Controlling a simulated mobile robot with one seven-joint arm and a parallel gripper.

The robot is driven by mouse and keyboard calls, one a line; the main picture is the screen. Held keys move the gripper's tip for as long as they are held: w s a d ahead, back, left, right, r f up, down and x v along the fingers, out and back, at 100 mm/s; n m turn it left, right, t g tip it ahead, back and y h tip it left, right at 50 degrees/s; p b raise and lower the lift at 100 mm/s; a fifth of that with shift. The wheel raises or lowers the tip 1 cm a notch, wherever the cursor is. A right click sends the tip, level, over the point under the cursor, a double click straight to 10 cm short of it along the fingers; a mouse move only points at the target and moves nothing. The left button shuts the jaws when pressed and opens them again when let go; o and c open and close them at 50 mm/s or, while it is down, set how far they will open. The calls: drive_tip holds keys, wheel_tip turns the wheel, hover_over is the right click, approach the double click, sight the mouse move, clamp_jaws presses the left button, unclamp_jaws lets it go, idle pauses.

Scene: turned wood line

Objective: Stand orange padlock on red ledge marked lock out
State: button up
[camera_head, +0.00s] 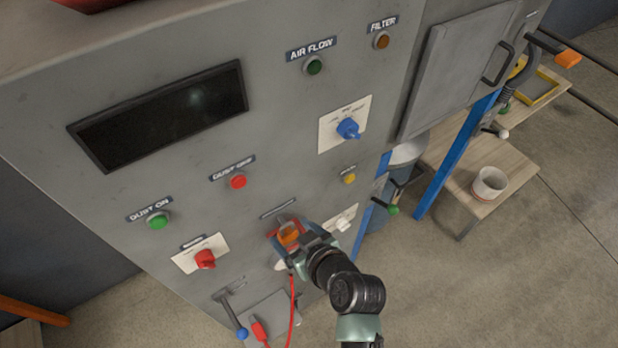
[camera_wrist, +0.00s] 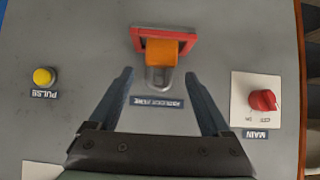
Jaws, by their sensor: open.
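The orange padlock (camera_wrist: 162,51) is on the red ledge (camera_wrist: 135,42) on the grey panel, inside its raised red rim. The wrist view is upside down, and the padlock's grey shackle points towards the dark label above the ledge. My gripper (camera_wrist: 159,76) is open, its two fingers spread on either side of the shackle with clear gaps and nothing between them gripped. In the head view the padlock (camera_head: 289,235) and ledge (camera_head: 273,246) show just beyond my gripper (camera_head: 294,240), which partly hides them. The label's wording is too small to read surely.
A yellow button (camera_wrist: 43,77) and a red MAIN knob (camera_wrist: 262,100) flank the ledge. A blue-ended lever (camera_head: 241,333) and a red cable (camera_head: 292,305) are below. A wooden bench (camera_head: 460,180) with a white cup (camera_head: 490,183) stands to the right.

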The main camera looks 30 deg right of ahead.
drive_tip(key=b+v, duration=0.1)
drive_tip(key=v, duration=0.8)
drive_tip(key=shift+w, duration=0.1)
drive_tip(key=shift+f, duration=0.1)
